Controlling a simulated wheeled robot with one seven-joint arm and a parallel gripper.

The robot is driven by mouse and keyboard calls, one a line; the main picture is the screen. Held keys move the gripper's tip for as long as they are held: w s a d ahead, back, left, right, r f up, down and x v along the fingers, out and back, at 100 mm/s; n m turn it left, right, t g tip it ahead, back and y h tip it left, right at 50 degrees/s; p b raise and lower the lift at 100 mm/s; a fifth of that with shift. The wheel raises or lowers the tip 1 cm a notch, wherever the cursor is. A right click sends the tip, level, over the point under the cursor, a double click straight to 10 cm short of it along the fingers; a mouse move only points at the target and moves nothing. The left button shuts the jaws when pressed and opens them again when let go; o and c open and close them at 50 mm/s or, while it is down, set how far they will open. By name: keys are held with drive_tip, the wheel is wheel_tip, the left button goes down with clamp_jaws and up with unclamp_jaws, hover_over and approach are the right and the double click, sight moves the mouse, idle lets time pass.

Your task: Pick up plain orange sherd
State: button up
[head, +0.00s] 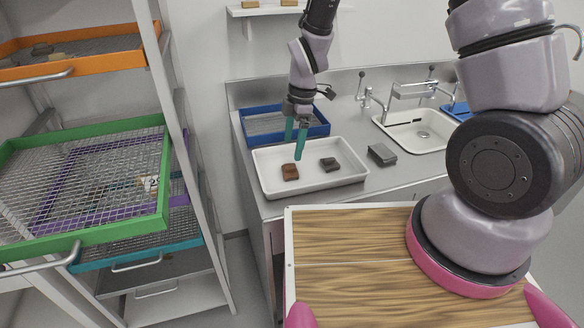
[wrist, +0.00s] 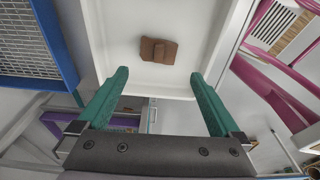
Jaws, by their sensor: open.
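The plain orange sherd (head: 290,172) is a small brown-orange piece lying in the left part of a white tray (head: 318,186) on the counter. In the wrist view the sherd (wrist: 158,50) lies beyond the fingertips, roughly midway between them, with a raised strip across it. My gripper (head: 295,140) has green fingers and is above the tray's back left part, close to the sherd but apart from it. In the wrist view my gripper (wrist: 160,78) is open, with nothing between its fingers.
A dark grey sherd (head: 329,164) lies right of the orange one in the tray. A grey block (head: 382,154) stands right of the tray. A blue mesh tray (head: 262,128) is behind, a sink (head: 422,136) to the right. A rack with a green mesh tray (head: 88,240) stands left.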

sight(290, 167)
drive_tip(key=f, duration=0.8)
drive_tip(key=shift+w+a, duration=0.1)
drive_tip(key=shift+a, duration=0.25)
drive_tip(key=c, duration=1.2)
drive_tip(key=shift+c, duration=0.2)
drive_tip(key=shift+r, duration=0.1)
